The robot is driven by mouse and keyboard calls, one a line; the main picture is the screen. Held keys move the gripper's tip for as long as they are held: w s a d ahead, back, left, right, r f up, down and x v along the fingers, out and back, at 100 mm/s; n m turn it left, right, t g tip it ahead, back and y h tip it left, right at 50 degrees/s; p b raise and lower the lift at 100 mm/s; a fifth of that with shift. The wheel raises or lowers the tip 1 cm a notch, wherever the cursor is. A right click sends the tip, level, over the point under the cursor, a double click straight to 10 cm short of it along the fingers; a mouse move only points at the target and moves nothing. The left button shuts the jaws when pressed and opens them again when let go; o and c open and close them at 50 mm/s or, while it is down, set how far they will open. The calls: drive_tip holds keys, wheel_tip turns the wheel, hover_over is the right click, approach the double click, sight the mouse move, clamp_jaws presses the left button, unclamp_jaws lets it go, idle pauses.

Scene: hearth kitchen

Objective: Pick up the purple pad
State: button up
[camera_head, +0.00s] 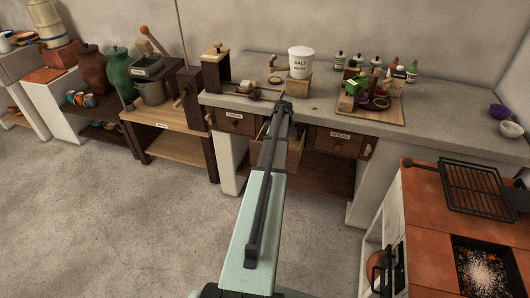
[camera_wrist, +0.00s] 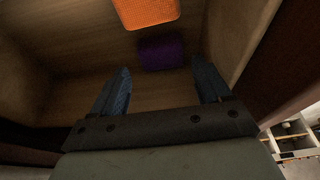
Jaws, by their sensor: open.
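The purple pad (camera_wrist: 162,53) lies on the wooden floor of a drawer in the wrist view, just below an orange pad (camera_wrist: 146,12). My gripper (camera_wrist: 166,82) reaches into the drawer, with its two blue-grey fingers apart and nothing between them. The purple pad lies beyond the fingertips, roughly between their lines, and looks apart from them. In the head view my arm reaches to the open middle drawer (camera_head: 296,146) under the counter and hides much of it. The pads cannot be seen in that view.
The drawer's side wall (camera_wrist: 236,40) is close on the right of the fingers. Shut drawers (camera_head: 236,121) and (camera_head: 336,142) flank the open one. The counter (camera_head: 440,135) above holds a salt crock (camera_head: 300,62) and a board (camera_head: 372,112) with several small items.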

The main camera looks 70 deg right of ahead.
drive_tip(key=x, duration=0.4)
drive_tip(key=shift+a+f, duration=0.1)
drive_tip(key=shift+f, duration=0.05)
drive_tip(key=c, duration=0.8)
